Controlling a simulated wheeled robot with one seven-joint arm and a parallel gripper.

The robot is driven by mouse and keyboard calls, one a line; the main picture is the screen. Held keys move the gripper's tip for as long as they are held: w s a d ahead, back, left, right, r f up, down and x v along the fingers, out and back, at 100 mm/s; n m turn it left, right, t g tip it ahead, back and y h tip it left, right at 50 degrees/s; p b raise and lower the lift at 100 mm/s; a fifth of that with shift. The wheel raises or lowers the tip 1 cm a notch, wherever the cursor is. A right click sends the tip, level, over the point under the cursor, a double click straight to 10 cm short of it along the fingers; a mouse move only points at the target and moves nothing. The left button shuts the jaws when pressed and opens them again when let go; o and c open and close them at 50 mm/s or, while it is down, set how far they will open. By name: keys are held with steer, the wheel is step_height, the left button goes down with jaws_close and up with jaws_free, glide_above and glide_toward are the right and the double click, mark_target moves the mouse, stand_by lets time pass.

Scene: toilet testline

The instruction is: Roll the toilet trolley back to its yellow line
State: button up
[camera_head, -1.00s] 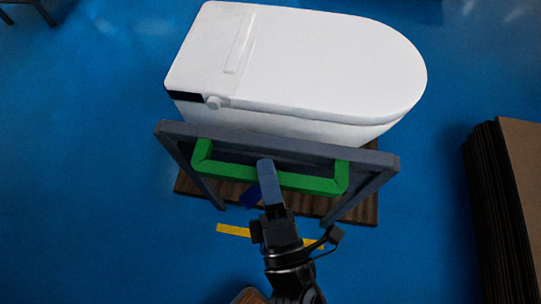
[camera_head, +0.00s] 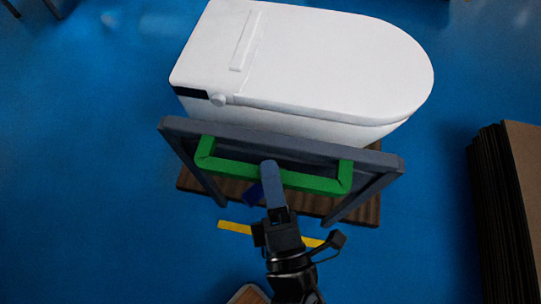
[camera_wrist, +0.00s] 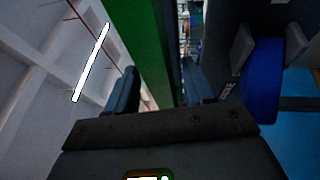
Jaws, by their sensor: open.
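The toilet trolley has a wooden base (camera_head: 355,211), a grey frame (camera_head: 290,139) and a green handle (camera_head: 232,166), and carries a white toilet (camera_head: 330,60). The yellow line (camera_head: 235,227) lies on the floor just in front of the base, apart from it, partly hidden by my arm. My gripper (camera_head: 269,172) is at the middle of the green handle. In the wrist view, the green handle (camera_wrist: 150,45) runs between the open fingers of my gripper (camera_wrist: 158,90). I cannot tell whether they touch it.
A stack of brown boards (camera_head: 500,200) stands at the right. A dark blue part (camera_head: 253,194) shows under the handle, and a blue part (camera_wrist: 262,80) shows in the wrist view. The blue floor (camera_head: 80,190) is clear at the left.

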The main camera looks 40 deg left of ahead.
steer(key=v, duration=0.7)
steer(key=shift+b, duration=0.45)
